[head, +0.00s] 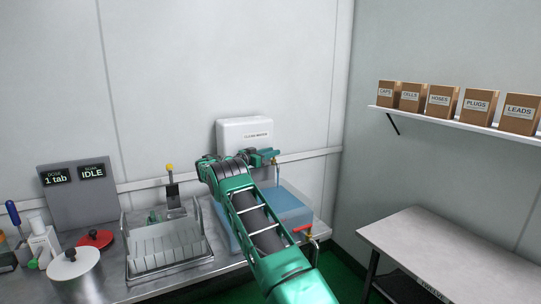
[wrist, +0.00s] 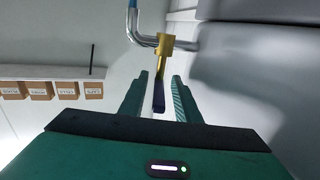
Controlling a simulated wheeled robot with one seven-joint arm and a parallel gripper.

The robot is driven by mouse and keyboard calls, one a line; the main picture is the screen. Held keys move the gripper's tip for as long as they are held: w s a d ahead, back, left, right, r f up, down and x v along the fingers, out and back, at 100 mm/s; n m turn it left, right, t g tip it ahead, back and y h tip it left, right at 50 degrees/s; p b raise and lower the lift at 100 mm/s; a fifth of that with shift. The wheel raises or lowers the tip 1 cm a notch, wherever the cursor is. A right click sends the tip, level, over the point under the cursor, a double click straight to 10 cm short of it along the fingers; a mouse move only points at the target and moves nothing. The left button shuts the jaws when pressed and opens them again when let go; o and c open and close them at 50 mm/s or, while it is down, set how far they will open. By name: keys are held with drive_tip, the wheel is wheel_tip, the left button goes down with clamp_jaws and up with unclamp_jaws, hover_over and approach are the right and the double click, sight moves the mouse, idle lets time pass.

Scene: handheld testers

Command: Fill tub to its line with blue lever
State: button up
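My gripper (wrist: 160,90) is open, with one finger on each side of the lever. Gaps show between the lever and both fingers. In the head view my gripper (head: 263,156) is at the tap in front of the white wall unit and hides most of the lever. The translucent blue tub (head: 292,206) stands below on the counter, partly behind my arm. Its line and water level cannot be made out.
A second tap with a red lever (head: 303,229) is at the counter's front right. A wire rack (head: 170,266), a metal pot (head: 76,275) and a grey display panel (head: 78,195) stand left. A side table (head: 450,250) is right, below a shelf of boxes.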

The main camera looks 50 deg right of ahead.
drive_tip(key=a, duration=1)
drive_tip(key=shift+w+a, duration=0.25)
drive_tip(key=shift+w, duration=0.1)
